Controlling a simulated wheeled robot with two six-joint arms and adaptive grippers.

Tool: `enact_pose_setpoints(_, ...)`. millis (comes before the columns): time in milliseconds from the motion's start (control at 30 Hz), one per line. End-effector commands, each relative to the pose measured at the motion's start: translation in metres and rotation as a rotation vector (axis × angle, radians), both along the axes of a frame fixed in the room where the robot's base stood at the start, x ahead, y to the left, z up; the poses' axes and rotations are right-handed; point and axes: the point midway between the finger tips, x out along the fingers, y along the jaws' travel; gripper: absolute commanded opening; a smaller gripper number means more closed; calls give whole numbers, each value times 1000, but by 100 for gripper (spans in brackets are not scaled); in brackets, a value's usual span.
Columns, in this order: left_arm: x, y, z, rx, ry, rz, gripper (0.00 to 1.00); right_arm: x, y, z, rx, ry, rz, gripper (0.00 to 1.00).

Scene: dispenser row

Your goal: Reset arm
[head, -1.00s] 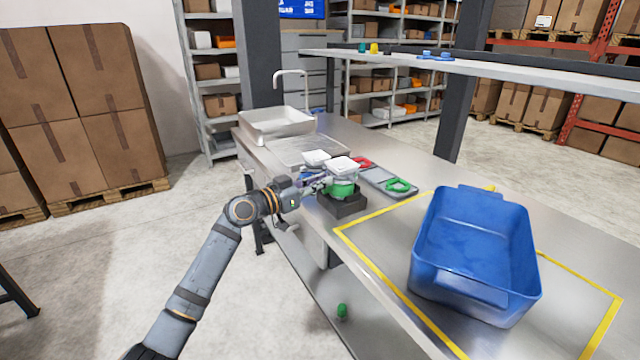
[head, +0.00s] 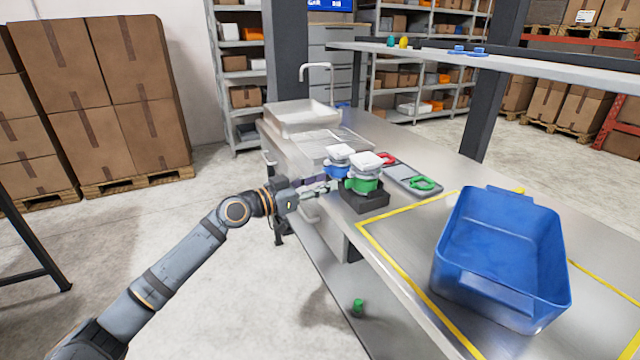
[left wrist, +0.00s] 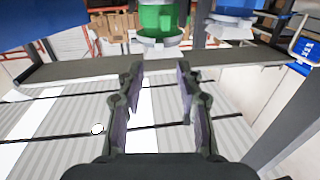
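My left gripper (head: 322,188) comes in from the left beside the dispensers at the bench's near edge. In the left wrist view its two fingers (left wrist: 158,85) stand apart with nothing between them. A green dispenser (head: 364,184) with a white top stands on a black block, just right of the fingertips. Its green body (left wrist: 160,18) shows beyond the fingers in the left wrist view. A blue dispenser (head: 337,170) with a white top stands behind it, partly hidden. My right gripper is not in view.
A blue bin (head: 500,255) stands on the bench at the right, within yellow tape. A grey tray (head: 413,179) holds a green ring (head: 422,183). A sink (head: 300,117) is at the far end. A green object (head: 358,306) lies on the lower shelf.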

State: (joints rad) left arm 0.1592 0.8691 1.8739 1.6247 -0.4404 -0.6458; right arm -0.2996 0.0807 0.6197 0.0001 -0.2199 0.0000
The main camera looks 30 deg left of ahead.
Motion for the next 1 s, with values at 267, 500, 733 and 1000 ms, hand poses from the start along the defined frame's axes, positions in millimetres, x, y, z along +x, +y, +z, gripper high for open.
enact_pose_setpoints(267,-7,3,0,-1,2,0,36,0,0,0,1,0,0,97)
enact_pose_setpoints(500,-7,3,0,-1,2,0,36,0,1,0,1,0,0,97)
enact_pose_setpoints(733,0,17,-15,-5,32,41,36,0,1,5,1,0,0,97)
enact_pose_setpoints(1000,1,113,-198,22,335,367,36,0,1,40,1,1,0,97)
